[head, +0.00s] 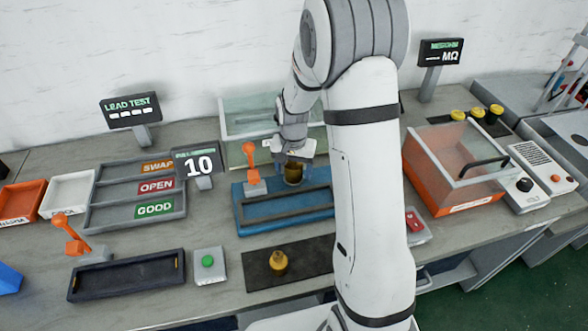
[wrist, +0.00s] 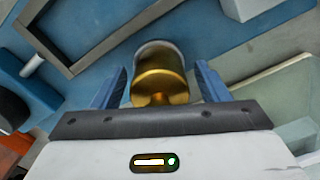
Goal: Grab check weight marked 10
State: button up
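A brass check weight (head: 293,173) stands at the back of the blue fixture (head: 285,222) in the head view. My gripper (head: 293,156) is right above it. In the wrist view the brass weight (wrist: 160,75) sits between the two blue-grey fingers of my gripper (wrist: 160,82), with a narrow gap seeming to show on each side, so the fingers look open around it. No number can be read on this weight. Another brass weight (head: 278,262) stands on the dark mat near the front edge. A small display (head: 198,165) left of the fixture reads 10.
An orange lever (head: 250,162) stands close left of my gripper. A labelled tray (head: 138,190), a black tray (head: 128,276) and a green button (head: 207,262) are at left.

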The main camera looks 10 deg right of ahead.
jog(key=shift+r, duration=0.1)
grip_shut()
dwell(0.5)
